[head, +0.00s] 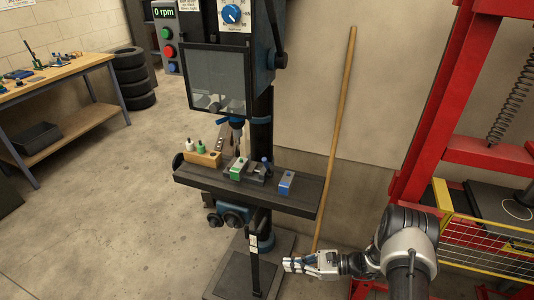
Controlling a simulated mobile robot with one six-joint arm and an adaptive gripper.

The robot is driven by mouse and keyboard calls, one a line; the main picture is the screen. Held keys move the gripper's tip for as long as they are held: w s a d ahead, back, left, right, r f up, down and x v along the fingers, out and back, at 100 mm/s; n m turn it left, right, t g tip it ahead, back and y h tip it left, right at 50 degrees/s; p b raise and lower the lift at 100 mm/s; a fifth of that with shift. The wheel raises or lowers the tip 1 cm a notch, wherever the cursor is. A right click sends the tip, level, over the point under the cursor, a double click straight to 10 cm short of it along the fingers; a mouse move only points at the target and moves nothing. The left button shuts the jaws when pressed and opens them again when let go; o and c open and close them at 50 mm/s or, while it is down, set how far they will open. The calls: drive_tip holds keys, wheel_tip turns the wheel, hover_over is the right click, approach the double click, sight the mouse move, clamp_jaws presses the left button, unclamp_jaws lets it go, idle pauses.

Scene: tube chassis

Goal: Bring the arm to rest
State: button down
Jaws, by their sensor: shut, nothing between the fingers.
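My arm comes in from the lower right of the head view. My gripper (291,264) points left, low in front of the drill press and below the right end of its dark table (308,192). The gripper is shut and empty, and it looks apart from the drill press, though the exact gap is hard to tell.
On the drill press table are a wooden block (203,158) with small bottles, a green block (238,168) and a blue block (286,183). A wooden pole (335,130) leans on the wall. A red frame (430,115) with yellow mesh stands right. Floor at left is clear.

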drive_tip(key=s+a+r+n+g+h, duration=0.1)
drive_tip(key=s+r+n+g+h, duration=0.25)
drive_tip(key=r, duration=0.95)
drive_tip(key=s+r+n+g+h, duration=0.1)
drive_tip(key=s+r+n+h, duration=0.25)
drive_tip(key=r+n, duration=0.65)
drive_tip(key=s+d+r+n+t+h, duration=0.3)
drive_tip(key=s+r+h, duration=0.1)
drive_tip(key=s+r, duration=0.3)
drive_tip(key=s+d+r+n+t+h, duration=0.3)
drive_tip(key=s+r, duration=0.5)
drive_tip(key=s, duration=0.4)
drive_tip(key=shift+s+d+t+h, duration=0.15)
drive_tip(key=shift+d+t+h, duration=0.25)
drive_tip(key=shift+h, duration=0.1)
drive_tip(key=c, duration=2.4)
unclamp_jaws()
drive_tip(key=shift+r, duration=0.1)
